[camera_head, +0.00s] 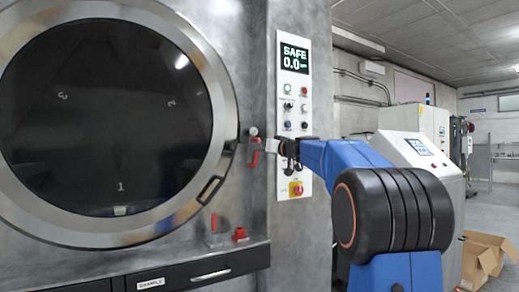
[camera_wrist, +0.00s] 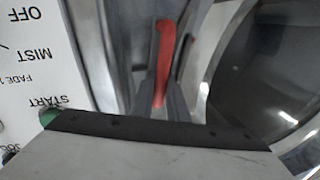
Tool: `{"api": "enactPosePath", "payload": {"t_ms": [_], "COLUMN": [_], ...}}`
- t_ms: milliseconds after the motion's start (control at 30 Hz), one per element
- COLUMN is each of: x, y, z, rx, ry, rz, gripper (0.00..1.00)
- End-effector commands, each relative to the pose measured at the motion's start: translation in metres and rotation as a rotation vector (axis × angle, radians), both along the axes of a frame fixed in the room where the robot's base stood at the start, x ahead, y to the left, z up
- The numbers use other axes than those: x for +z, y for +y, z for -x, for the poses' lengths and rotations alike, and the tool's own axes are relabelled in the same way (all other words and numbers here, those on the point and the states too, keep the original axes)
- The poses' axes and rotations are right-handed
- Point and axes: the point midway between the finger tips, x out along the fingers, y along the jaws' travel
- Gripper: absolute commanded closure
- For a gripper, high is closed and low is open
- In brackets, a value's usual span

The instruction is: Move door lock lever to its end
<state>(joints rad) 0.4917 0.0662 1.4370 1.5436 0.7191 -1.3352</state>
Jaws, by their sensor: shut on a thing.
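The door lock lever (camera_head: 255,159) is a small red handle at the right edge of the round door (camera_head: 232,110), on the grey metal front of the washer. In the head view it points downward from its grey mount. My gripper (camera_head: 264,147) reaches it from the right and hides part of it. In the wrist view the red lever (camera_wrist: 164,45) stands between the two grey fingers of my gripper (camera_wrist: 160,98), which are shut on it. The round door has dark glass and lies flush with the front; its rim also shows in the wrist view (camera_wrist: 225,45).
A control panel (camera_head: 293,95) with a display reading SAFE 0.0, several buttons and a red emergency knob (camera_head: 296,189) is right of the door. A ledge (camera_head: 150,265) below carries a red-handled valve (camera_head: 213,224) and a red knob (camera_head: 239,234). Cardboard boxes (camera_head: 480,262) lie at right.

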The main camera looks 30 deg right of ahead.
Motion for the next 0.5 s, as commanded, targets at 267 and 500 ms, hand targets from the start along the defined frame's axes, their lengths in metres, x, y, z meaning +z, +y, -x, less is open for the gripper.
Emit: {"api": "enactPosePath", "payload": {"t_ms": [267,500], "x": [0.005,0.013], "y": [0.018,0.03], "z": [0.001,0.001], "rx": [0.002,0.001], "ry": [0.008,0.016], "rz": [-0.251,-0.48], "gripper": [1.0,1.0]}}
